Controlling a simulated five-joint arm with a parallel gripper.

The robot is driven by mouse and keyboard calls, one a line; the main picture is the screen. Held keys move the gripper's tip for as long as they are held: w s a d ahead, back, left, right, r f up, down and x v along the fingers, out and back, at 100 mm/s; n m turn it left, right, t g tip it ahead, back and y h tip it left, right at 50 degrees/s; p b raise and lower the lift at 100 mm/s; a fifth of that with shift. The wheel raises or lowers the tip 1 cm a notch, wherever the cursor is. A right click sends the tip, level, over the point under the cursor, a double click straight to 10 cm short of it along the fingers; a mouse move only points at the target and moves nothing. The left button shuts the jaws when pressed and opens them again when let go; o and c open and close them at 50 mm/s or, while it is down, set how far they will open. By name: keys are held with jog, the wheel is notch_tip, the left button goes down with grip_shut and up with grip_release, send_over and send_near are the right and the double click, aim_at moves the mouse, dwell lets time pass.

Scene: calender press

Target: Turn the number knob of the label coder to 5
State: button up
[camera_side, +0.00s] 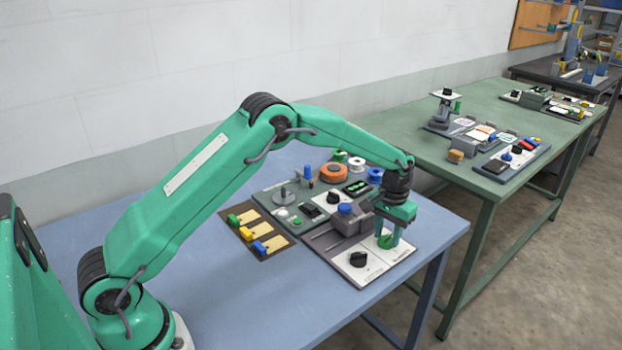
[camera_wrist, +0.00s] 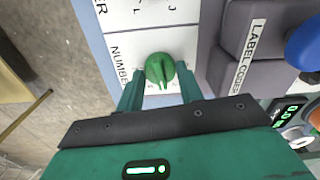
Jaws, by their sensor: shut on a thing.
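The number knob (camera_wrist: 160,70) is green, with a raised ridge, and sits on a white plate marked NUMBER (camera_wrist: 125,62). In the wrist view the ridge runs toward the lower edge, between my fingers. My gripper (camera_wrist: 160,89) is shut on the knob, one finger on each side. In the side view my gripper (camera_side: 388,237) points down over the knob (camera_side: 384,242) at the right of the blue table. The grey label coder (camera_wrist: 246,62) is beside the plate, with its name on a white strip. I cannot read the digits around the knob.
A blue cap (camera_wrist: 305,47) tops the grey body. A black knob (camera_side: 358,259) on a white plate is in front of my gripper. Spools, including an orange one (camera_side: 333,173), stand behind. The blue table (camera_side: 225,300) is clear at front; a green table (camera_side: 400,125) stands beyond.

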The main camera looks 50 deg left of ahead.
aim_at(387, 236)
jog(key=m, duration=0.3)
jog(key=shift+r+m, duration=0.1)
jog(key=shift+m, duration=2.1)
jog(key=o, duration=1)
notch_tip(387, 236, up, 7)
jog(key=shift+r, duration=0.4)
